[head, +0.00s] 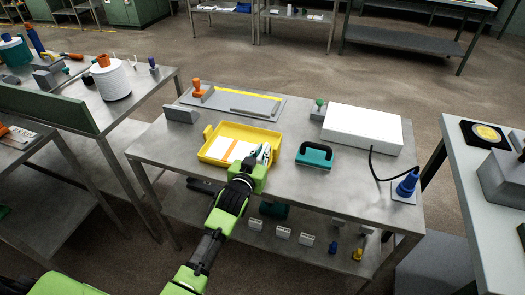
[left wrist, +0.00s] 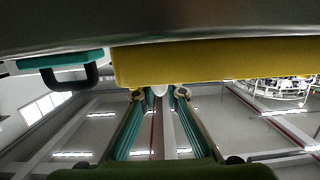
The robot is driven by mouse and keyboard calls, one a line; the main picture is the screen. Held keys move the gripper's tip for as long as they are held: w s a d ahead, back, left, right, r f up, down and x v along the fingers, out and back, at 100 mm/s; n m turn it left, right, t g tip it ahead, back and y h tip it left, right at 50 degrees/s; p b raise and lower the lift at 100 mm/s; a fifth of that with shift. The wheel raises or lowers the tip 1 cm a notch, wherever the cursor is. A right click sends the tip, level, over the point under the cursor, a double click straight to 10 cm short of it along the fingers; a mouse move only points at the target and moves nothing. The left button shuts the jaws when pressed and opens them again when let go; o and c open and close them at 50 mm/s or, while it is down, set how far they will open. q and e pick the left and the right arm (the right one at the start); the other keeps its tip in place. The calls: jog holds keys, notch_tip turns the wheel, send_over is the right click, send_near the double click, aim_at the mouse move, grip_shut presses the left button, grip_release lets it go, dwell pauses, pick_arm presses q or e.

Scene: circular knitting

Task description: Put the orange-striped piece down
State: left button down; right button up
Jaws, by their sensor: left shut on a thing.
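The orange-striped piece (head: 240,151) is a flat white piece with orange in the open yellow case (head: 238,128) on the metal table. My left gripper (head: 263,153) is over the right part of the case, shut on the piece near its right edge. In the left wrist view, the two fingers (left wrist: 158,95) close around something whitish, and the yellow case (left wrist: 210,62) spans the upper middle. The fingers hide part of the piece. I cannot tell whether the piece touches the case floor. My right gripper is not in view.
A grey tray (head: 233,101) lies at the back. A blue plug-like thing (head: 407,184) with a black cable stands at the right corner. Bare tabletop lies in front of the teal tool.

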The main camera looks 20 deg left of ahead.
pick_arm(q)
jog(key=c, duration=2.4)
grip_release()
jog(key=shift+o, duration=0.2)
jog(key=v, duration=1.2)
jog(key=shift+s+f, duration=0.1)
